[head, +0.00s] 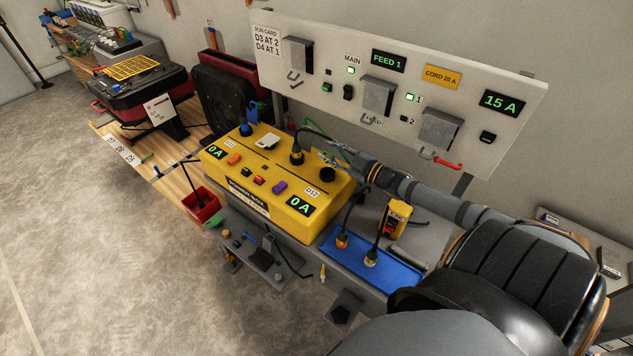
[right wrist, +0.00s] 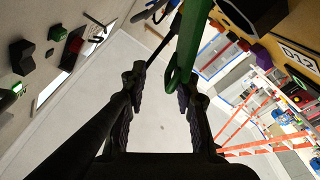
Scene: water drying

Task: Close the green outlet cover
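The green outlet cover (head: 316,130) stands raised at the back edge of the yellow power box (head: 245,180), behind a black plug. In the right wrist view, a long green part with a loop end (right wrist: 186,58), apparently the cover, reaches down toward the right-hand finger. My right gripper (head: 331,154) is over the box's back right part, just in front of the cover. Its fingers stand apart in the wrist view (right wrist: 160,82). The green end is close to the right-hand fingertip; I cannot tell whether they touch. My left gripper is not in view.
A black plug (head: 297,155) with a cable stands in the box near my right gripper. A white panel (head: 330,75) with grey covers rises behind. A blue tray (head: 375,262) with plugs lies to the right, and a red bin (head: 203,208) to the left.

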